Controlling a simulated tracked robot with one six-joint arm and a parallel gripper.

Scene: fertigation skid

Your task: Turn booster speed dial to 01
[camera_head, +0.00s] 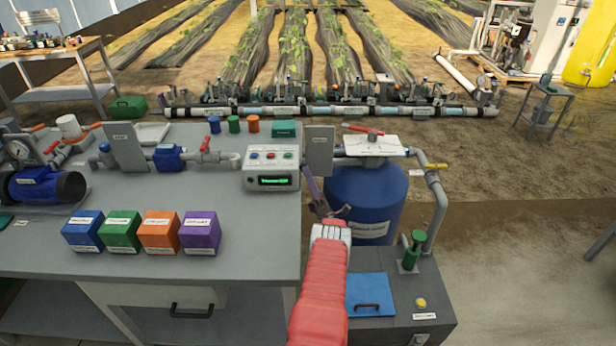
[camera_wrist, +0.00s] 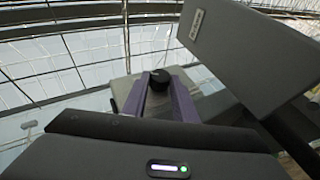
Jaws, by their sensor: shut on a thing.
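The booster speed dial, a small black round knob (camera_wrist: 158,78), shows in the wrist view on a grey box (camera_wrist: 121,88). My gripper (camera_wrist: 160,88) has its two purple fingers on either side of the knob and is shut on it. The fingers hide part of the knob, and no pointer or number on it can be read. In the head view, my gripper (camera_head: 311,184) is at the right side of the grey control box (camera_head: 272,180), which has a lit green display (camera_head: 273,181). The display text is too small to read. The knob cannot be made out in the head view.
A grey upright plate (camera_wrist: 240,55) stands close on the right in the wrist view; it also shows in the head view (camera_head: 320,150). A blue tank (camera_head: 367,190) stands right of my gripper. Several coloured boxes, including a purple one (camera_head: 200,236), sit on the bench.

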